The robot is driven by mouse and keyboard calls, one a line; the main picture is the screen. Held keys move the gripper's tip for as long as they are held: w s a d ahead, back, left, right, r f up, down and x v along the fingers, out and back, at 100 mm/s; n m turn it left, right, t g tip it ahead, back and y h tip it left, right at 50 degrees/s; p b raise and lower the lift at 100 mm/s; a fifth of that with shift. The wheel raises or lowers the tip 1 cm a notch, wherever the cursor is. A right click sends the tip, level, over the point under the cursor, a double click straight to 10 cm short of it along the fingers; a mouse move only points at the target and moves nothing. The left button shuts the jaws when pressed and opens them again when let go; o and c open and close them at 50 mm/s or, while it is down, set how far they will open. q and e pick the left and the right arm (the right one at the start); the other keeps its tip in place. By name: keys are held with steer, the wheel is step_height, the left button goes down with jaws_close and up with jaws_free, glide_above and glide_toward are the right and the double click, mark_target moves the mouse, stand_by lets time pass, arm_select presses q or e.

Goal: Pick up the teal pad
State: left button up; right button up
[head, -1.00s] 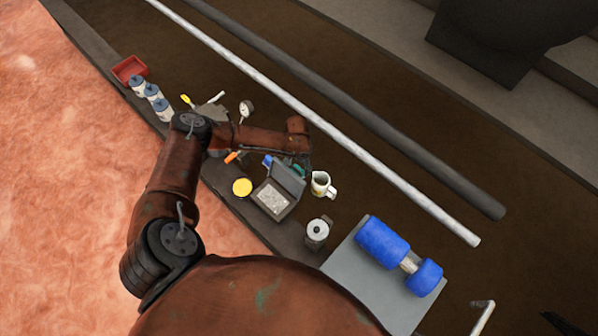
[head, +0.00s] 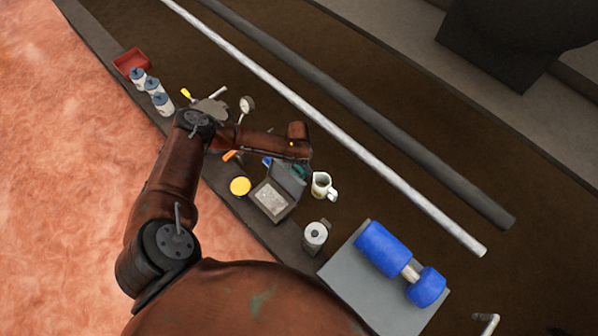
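A small teal patch (head: 299,171), which looks like the teal pad, shows at the raised lid of an open dark grey case (head: 289,181). It is small and partly covered, so I cannot tell its full outline. My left arm comes in from the left, and its wrist end is just above the teal patch in the picture. My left gripper (head: 304,160) is a small dark shape below that wrist, mostly hidden by it. I cannot tell whether its fingers are open or touch the pad. My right gripper is not in view.
A yellow round lid (head: 240,186), a white jug (head: 322,186) and a lidded canister (head: 315,235) stand around the case. Blue rollers (head: 382,246) lie on a grey board (head: 350,271). White bottles (head: 154,87) and a red tray (head: 128,61) are far left. A long pale pipe (head: 340,134) runs behind.

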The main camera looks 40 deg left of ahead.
arm_select(q)
steer(key=shift+c, duration=0.7)
steer(key=c, duration=1.1)
steer(key=shift+r, duration=0.15)
steer(key=c, duration=0.3)
step_height(320, 180, up, 9)
steer(key=p, duration=0.4)
steer(key=shift+r, duration=0.15)
jaws_close()
step_height(320, 180, up, 7)
steer(key=p, duration=0.3)
glide_above(299, 168)
steer(key=shift+s+r+p, duration=0.15)
steer(key=shift+r+p, duration=0.15)
steer(key=shift+r, duration=0.45)
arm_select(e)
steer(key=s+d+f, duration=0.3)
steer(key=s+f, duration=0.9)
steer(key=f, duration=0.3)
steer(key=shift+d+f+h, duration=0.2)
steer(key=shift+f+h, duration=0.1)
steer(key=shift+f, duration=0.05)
